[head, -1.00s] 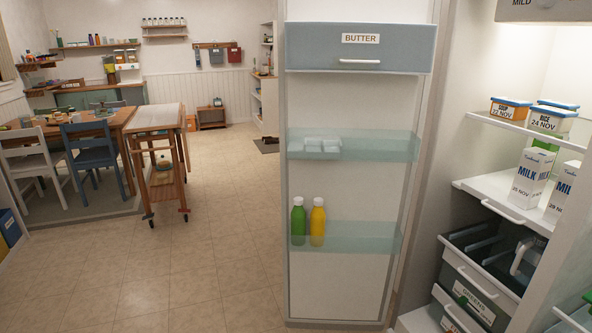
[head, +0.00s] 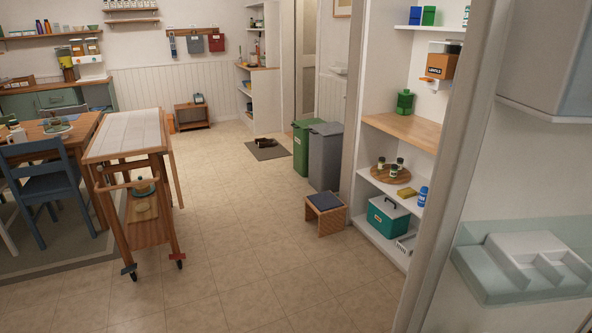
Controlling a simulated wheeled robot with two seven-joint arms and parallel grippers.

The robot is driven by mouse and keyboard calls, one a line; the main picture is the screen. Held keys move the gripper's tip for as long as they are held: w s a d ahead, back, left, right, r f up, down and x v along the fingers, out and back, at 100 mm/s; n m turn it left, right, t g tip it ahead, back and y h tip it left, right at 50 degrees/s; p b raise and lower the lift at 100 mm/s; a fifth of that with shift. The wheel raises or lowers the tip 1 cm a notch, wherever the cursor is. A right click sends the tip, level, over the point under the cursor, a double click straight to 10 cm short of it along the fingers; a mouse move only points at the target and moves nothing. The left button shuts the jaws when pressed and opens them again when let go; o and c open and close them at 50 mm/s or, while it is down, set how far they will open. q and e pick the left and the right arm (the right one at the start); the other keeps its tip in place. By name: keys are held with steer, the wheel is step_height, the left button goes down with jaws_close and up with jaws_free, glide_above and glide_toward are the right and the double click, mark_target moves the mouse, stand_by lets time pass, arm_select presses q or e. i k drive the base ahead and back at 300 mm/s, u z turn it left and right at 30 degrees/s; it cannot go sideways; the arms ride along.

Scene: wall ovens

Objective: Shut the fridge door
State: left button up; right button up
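The fridge door (head: 478,190) stands open, close to me at the right edge of the head view. Its inner side faces me, and its pale free edge (head: 455,130) runs down the picture. A grey-blue door box (head: 560,60) is cut off at the upper right. A clear door shelf (head: 490,285) with a white egg tray (head: 535,262) is at the lower right. The fridge body is out of view. Neither of my grippers is in view.
Open tiled floor (head: 250,235) lies ahead and left of the door. A wooden trolley (head: 125,140) and blue chair (head: 40,185) stand left. A small stool (head: 326,213), green bin (head: 303,150), grey bin (head: 326,158) and pantry shelves (head: 405,130) stand beyond the door's edge.

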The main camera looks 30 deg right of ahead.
mark_target(503, 243)
steer(key=i, duration=2.5)
steer(key=z, duration=4.25)
steer(key=i, duration=0.5)
steer(key=u, duration=0.1)
steer(key=k, duration=0.1)
steer(key=z, duration=1.15)
steer(key=i, duration=0.35)
steer(key=u, duration=0.4)
